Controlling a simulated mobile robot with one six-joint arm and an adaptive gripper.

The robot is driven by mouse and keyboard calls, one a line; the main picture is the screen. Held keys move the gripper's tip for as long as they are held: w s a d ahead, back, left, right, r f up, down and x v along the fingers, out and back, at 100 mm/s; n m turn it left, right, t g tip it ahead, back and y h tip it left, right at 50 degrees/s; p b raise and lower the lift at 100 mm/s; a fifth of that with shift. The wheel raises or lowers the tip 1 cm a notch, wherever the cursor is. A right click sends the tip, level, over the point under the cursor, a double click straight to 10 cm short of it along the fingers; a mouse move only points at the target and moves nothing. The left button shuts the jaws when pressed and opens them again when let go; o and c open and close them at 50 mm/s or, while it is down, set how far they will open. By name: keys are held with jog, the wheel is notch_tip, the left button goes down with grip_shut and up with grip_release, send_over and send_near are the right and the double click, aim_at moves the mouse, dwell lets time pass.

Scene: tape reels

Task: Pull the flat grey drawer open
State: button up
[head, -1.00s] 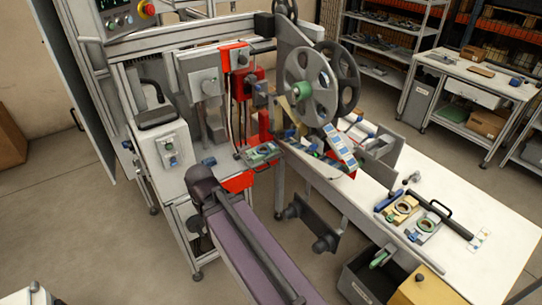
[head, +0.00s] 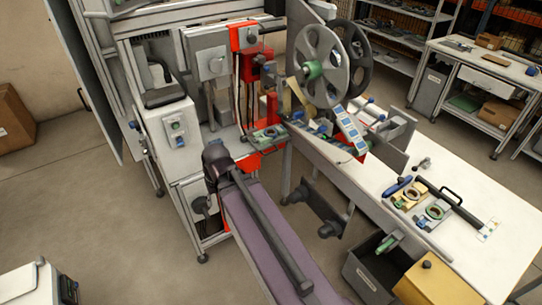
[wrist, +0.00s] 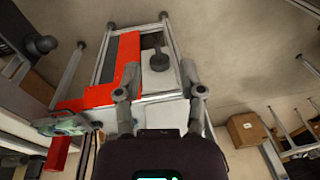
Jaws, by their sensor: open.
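Another dark round knob (head: 199,205) shows in the lower frame of the machine. In the wrist view, a dark knob (wrist: 158,61) stands inside a metal frame with a red panel, beyond my fingers. My gripper (wrist: 160,93) is open and empty, its two fingers spread before a pale surface. My arm hides the gripper in the head view.
The white bench (head: 500,225) carries reel parts and a board with a black handle. A grey open bin (head: 366,278) and a yellow-topped box (head: 427,280) stand below its near edge. A large reel (head: 320,66) is mounted above.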

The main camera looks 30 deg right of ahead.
jog(key=w+d+f+m+t+y+b, duration=0.3)
jog(key=w+d+f+m+t+b, duration=0.4)
jog(key=w+d+f+b, duration=0.65)
jog(key=d+m+t+h+b, duration=0.2)
jog(key=d+m+t+b, duration=0.2)
jog(key=d+b, duration=0.3)
jog(key=d+f+m+t+h+b, duration=0.1)
jog(key=d+m+b, duration=0.5)
jog(key=d, duration=1)
jog(key=t+h+b, duration=0.1)
jog(key=t, duration=0.1)
jog(key=shift+s+t+b, duration=0.3)
jog(key=shift+t, duration=0.1)
jog(key=shift+w+f, duration=0.1)
jog(key=shift+f, duration=0.05)
jog(key=shift+b+x, duration=1.5)
jog(key=shift+x, duration=5.3)
grip_shut()
